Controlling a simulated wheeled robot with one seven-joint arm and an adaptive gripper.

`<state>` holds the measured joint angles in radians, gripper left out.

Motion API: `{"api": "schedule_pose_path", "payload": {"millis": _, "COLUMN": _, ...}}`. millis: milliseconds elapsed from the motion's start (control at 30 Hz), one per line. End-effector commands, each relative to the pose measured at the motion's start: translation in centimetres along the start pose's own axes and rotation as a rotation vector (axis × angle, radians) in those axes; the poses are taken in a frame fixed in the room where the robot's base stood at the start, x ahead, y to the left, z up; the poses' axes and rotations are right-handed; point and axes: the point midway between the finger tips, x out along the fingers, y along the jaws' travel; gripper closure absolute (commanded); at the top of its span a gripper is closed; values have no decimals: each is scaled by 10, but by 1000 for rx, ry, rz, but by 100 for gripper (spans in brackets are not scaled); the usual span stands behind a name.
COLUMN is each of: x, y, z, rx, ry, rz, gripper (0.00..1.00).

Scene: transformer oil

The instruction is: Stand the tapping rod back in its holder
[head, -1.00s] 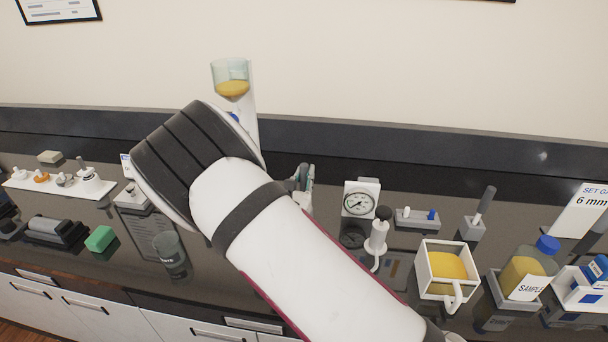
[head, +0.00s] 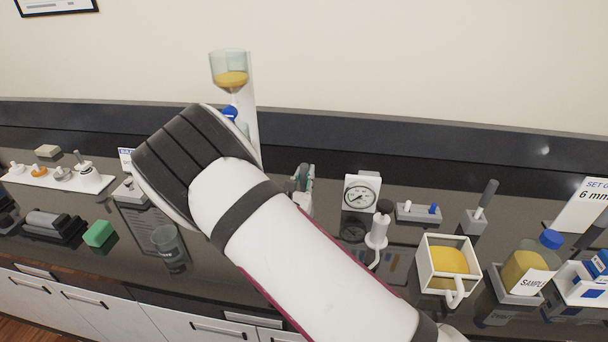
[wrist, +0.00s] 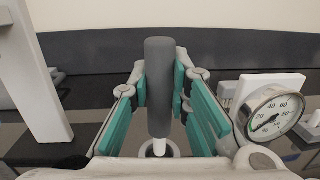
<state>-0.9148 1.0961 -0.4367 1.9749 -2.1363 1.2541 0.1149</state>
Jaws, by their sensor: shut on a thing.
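My gripper (wrist: 160,95) is shut on the tapping rod (wrist: 159,75), a dark grey cylinder held upright between teal finger pads, with a short white shaft below it. A pale round rim with a dark middle (wrist: 172,150) shows around the shaft's lower end in the wrist view. I cannot tell whether it is the holder or whether the shaft is inside it. In the head view my gripper (head: 303,182) shows only in part behind my arm, and the rod cannot be made out there.
A dial gauge (head: 361,194) stands just right of my gripper. Further right are a white pump-like tool (head: 378,228), a grey block with a dark-handled tool (head: 475,222), a square cup of yellow oil (head: 446,263) and a sample bottle (head: 526,270). A glass funnel (head: 229,68) rises behind my arm.

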Motion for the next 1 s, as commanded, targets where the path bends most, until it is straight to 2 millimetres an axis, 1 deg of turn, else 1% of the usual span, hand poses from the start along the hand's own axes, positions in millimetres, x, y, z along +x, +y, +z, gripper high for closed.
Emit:
{"api": "schedule_pose_path", "payload": {"millis": 167, "x": 0, "y": 0, "z": -4, "rx": 0, "ry": 0, "rz": 0, "gripper": 100}}
{"api": "schedule_pose_path", "payload": {"millis": 200, "x": 0, "y": 0, "z": -4, "rx": 0, "ry": -1, "rz": 0, "gripper": 78}}
{"api": "schedule_pose_path", "payload": {"millis": 300, "x": 0, "y": 0, "z": -4, "rx": 1, "ry": -1, "rz": 0, "gripper": 59}}
{"api": "schedule_pose_path", "payload": {"millis": 567, "x": -1, "y": 0, "z": -4, "rx": 1, "ry": 0, "rz": 0, "gripper": 59}}
{"api": "schedule_pose_path", "payload": {"millis": 667, "x": -4, "y": 0, "z": -4, "rx": 1, "ry": 0, "rz": 1, "gripper": 59}}
{"api": "schedule_pose_path", "payload": {"millis": 767, "x": -15, "y": 1, "z": -4, "rx": 1, "ry": 2, "rz": 1, "gripper": 59}}
{"api": "schedule_pose_path", "payload": {"millis": 867, "x": -32, "y": 1, "z": -4, "rx": 0, "ry": 2, "rz": 3, "gripper": 59}}
{"api": "schedule_pose_path", "payload": {"millis": 1000, "x": -62, "y": 1, "z": -4, "rx": 0, "ry": 2, "rz": 3, "gripper": 59}}
